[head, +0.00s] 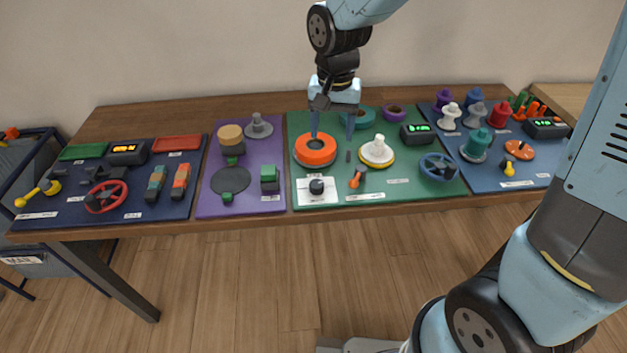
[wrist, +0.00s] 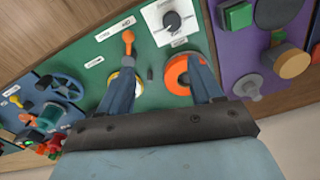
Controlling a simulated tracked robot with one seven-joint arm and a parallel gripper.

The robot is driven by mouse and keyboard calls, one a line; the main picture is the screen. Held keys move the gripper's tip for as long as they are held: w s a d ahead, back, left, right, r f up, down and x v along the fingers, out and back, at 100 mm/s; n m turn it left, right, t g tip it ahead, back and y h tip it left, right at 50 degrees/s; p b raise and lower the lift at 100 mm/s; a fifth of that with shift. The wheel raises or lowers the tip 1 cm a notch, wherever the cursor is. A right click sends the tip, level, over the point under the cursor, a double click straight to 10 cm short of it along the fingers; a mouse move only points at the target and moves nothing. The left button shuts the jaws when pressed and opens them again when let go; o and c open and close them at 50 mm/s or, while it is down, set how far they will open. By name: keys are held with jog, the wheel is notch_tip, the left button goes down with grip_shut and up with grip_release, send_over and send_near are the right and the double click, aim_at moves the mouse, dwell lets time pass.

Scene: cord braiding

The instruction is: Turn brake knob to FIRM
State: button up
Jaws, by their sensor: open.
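A black knob (head: 316,186) sits on a white square plate at the front left of the green mat; it looks like the brake knob, but its lettering is too small to read. In the wrist view the knob (wrist: 172,20) shows at the top, with a light pointer mark and a printed scale around it. My gripper (head: 333,136) points down over the green mat, behind the knob and apart from it. Its two fingers are spread with nothing between them, as the wrist view (wrist: 160,66) also shows. One finger overlaps the orange ring in both views; contact cannot be told.
On the green mat (head: 410,189) an orange ring (head: 316,150) stands behind the knob, with an orange-handled lever (head: 356,179) to its right. A white spool (head: 377,152) and a blue handwheel (head: 438,167) stand further right. A purple mat (head: 240,205) adjoins on the left.

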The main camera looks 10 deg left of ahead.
aim_at(317, 183)
jog(key=a+f, duration=0.1)
jog(key=f, duration=0.4)
jog(key=a+f, duration=0.1)
jog(key=f, duration=0.5)
jog(key=a+f, duration=0.1)
jog(key=f, duration=0.4)
jog(key=shift+s+f, duration=0.2)
jog(key=shift+s, duration=0.15)
